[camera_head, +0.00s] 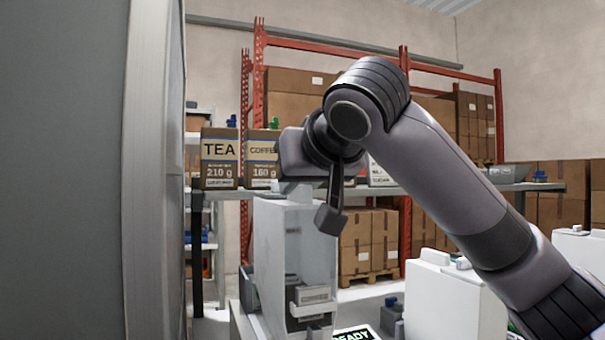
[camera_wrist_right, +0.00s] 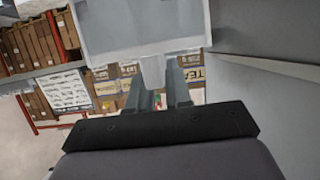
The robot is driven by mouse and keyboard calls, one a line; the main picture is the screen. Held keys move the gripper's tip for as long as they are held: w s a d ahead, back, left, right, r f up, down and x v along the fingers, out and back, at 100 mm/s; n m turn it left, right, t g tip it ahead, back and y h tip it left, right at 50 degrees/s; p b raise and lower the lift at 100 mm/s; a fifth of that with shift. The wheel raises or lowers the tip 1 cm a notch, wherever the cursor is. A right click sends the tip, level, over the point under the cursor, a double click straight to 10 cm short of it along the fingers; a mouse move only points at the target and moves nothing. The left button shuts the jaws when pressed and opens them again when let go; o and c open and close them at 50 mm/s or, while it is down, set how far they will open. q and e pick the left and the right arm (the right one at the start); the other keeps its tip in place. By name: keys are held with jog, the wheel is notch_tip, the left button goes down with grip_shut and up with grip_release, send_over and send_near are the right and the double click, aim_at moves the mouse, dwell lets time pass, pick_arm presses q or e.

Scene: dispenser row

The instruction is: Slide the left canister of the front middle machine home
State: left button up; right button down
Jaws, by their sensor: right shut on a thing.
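The left canister (camera_head: 290,255) is a tall pale grey, partly see-through box with a small white spout block low on its front. It stands upright at the centre left of the head view. My right gripper (camera_head: 296,183) is above its top. In the wrist view the gripper's two fingers (camera_wrist_right: 160,88) are shut on a light tab (camera_wrist_right: 153,70) that projects from the canister's grey body (camera_wrist_right: 140,28). A dark screen (camera_head: 357,334) reading "READY" shows at the bottom edge, right of the canister. The canister's seating is not clear. My left gripper is not in view.
A white canister (camera_head: 452,300) stands to the right, below my right arm. A large grey panel (camera_head: 65,170) fills the left side. Behind, a shelf (camera_head: 440,191) holds a TEA box (camera_head: 219,160) and a COFFEE box (camera_head: 262,158).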

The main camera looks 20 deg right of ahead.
aim_at(294, 200)
jog(key=shift+w, duration=0.1)
dwell(0.3)
jog(key=shift+w+f, duration=0.75)
jog(key=shift+f, duration=0.1)
jog(key=shift+f+b, duration=0.45)
jog(key=shift+b, duration=0.1)
jog(key=c, duration=1)
grip_release()
jog(key=shift+o, duration=0.2)
jog(key=shift+f, duration=0.15)
